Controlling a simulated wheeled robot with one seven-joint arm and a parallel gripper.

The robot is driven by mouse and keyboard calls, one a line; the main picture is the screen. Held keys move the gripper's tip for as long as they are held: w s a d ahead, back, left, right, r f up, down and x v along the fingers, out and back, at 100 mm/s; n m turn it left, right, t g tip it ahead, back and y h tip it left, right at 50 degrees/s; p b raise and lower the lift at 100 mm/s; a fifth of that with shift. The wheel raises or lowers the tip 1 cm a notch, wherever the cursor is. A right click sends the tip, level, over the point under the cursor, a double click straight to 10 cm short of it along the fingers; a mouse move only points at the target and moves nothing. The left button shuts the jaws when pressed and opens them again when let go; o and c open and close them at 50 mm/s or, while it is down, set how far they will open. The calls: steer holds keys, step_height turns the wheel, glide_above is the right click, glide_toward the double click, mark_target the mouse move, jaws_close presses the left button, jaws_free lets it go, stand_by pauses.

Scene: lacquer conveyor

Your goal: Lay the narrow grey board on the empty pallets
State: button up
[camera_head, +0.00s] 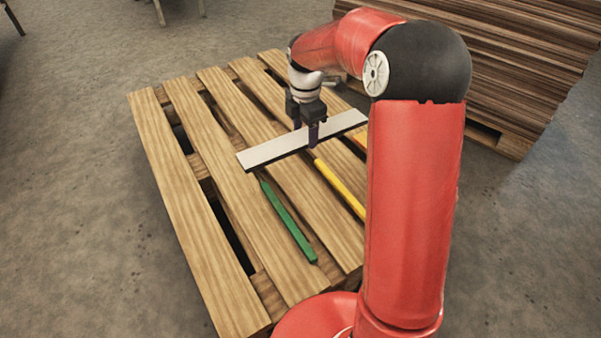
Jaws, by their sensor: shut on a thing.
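The narrow grey board (273,151) is a long, pale, flat strip over the middle of the wooden pallet (187,152). My gripper (313,138) points down and is shut on the board, right of its middle. The board runs crosswise to the pallet's slats, its left end nearer to me. I cannot tell whether it touches the slats or hangs just above them. My red arm hides part of the pallet's right side.
A green bar (287,221) and a yellow bar (339,190) lie on the pallet, on the near side of the board. An orange piece (359,140) shows partly beside my arm. A tall stack of brown boards (510,60) stands at the back right. The pallet's left slats are bare.

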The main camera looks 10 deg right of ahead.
step_height(320, 180, down, 20)
steer(key=b, duration=0.3)
steer(key=shift+r, duration=0.1)
steer(key=shift+f, duration=0.2)
steer(key=o, duration=1.2)
steer(key=shift+c, duration=0.2)
